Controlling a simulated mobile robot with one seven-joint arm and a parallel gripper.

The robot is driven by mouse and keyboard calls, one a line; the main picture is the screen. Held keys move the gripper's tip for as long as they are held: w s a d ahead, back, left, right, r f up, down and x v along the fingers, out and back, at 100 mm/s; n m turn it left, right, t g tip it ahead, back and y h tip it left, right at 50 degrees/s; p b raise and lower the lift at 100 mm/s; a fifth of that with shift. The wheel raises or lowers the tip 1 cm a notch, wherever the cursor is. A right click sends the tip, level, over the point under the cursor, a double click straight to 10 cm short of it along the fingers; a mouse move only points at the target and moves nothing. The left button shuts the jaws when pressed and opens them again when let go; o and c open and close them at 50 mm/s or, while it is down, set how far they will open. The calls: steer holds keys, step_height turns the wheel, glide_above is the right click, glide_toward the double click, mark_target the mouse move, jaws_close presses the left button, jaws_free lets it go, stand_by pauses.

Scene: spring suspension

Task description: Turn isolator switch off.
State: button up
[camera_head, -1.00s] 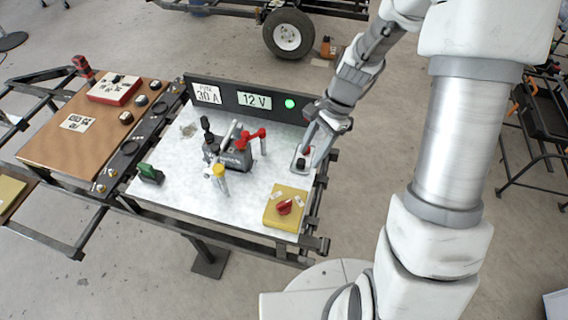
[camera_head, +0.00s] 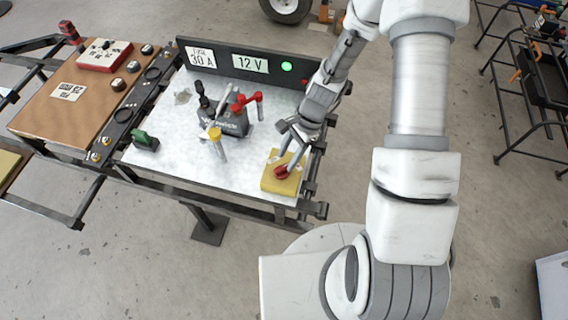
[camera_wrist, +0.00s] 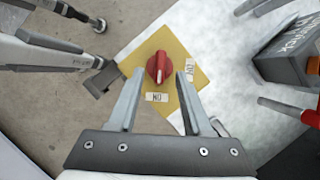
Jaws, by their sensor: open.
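The isolator switch is a red rotary knob (camera_head: 281,172) on a yellow plate (camera_head: 270,184) at the front right of the metal worktop. In the wrist view the knob (camera_wrist: 158,67) shows a white pointer mark directed at the lower label, which reads ON upside down (camera_wrist: 156,97). A second label (camera_wrist: 189,67) sits to the right and is hard to read. My gripper (camera_head: 288,158) is open over the plate. In the wrist view its fingertips (camera_wrist: 159,77) lie left and right of the knob's lower part; I cannot tell whether they touch it.
A black panel with a 12 V label (camera_head: 250,63) and a lit green lamp (camera_head: 287,66) stands behind the worktop. A dark device with red and black clamps (camera_head: 228,122) and a yellow-capped part (camera_head: 216,138) stand left of the plate. A green part (camera_head: 145,141) is farther left.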

mark_target(283, 167)
steer(key=shift+x, duration=1.7)
jaws_close()
